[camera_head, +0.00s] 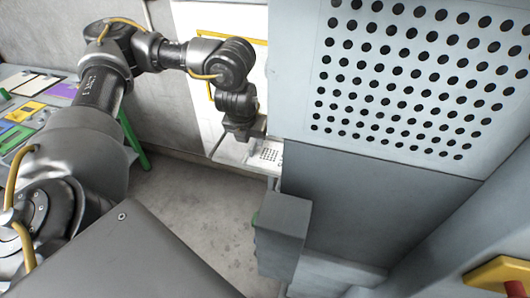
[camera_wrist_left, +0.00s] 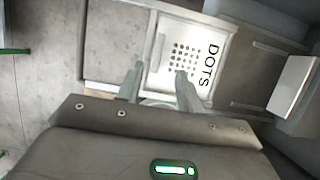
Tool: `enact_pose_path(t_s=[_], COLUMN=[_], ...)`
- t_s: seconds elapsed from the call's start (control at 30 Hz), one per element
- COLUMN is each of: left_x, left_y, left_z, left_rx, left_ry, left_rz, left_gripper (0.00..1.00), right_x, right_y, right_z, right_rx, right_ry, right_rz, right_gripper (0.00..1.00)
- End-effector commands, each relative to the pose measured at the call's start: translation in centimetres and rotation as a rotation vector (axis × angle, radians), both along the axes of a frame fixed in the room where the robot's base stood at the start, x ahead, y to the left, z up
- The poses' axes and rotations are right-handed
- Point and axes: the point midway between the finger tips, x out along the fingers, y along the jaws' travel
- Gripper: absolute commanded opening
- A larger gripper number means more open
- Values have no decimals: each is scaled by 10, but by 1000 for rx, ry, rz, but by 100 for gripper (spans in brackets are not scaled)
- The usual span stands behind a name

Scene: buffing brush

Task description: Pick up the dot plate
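The dot plate (camera_wrist_left: 192,52) is a white plate with a grid of dark dots and the word DOTS, lying on a light ledge. In the head view the plate (camera_head: 267,154) shows small, just below my left gripper (camera_head: 252,141). In the left wrist view my left gripper (camera_wrist_left: 157,82) has its two fingers apart, with the near edge of the plate in front of and partly between the tips. I cannot tell whether the fingers touch it. My right gripper is in neither view.
A large grey cabinet with a perforated panel (camera_head: 420,75) stands right of the ledge. A grey box (camera_head: 283,236) juts out below it. A table with coloured cards (camera_head: 30,112) is at the left. The concrete floor (camera_head: 190,215) between is clear.

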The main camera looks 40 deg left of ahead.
Motion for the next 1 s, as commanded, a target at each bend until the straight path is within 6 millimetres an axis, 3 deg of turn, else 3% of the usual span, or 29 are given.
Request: enact_pose_path(t_s=[0.17, 0.5, 0.87, 1.0], left_x=[2, 16, 20, 19], left_y=[1, 11, 13, 12], left_z=[-4, -41, -47, -47], left_rx=[-2, -1, 0, 0], left_ry=[1, 4, 0, 1], left_rz=[1, 0, -2, -2], left_gripper=[36, 36, 36, 21], right_x=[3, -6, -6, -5], right_y=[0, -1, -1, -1], right_z=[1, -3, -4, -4], right_rx=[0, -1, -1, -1], right_ry=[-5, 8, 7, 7], right_rz=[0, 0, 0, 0], right_gripper=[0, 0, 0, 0])
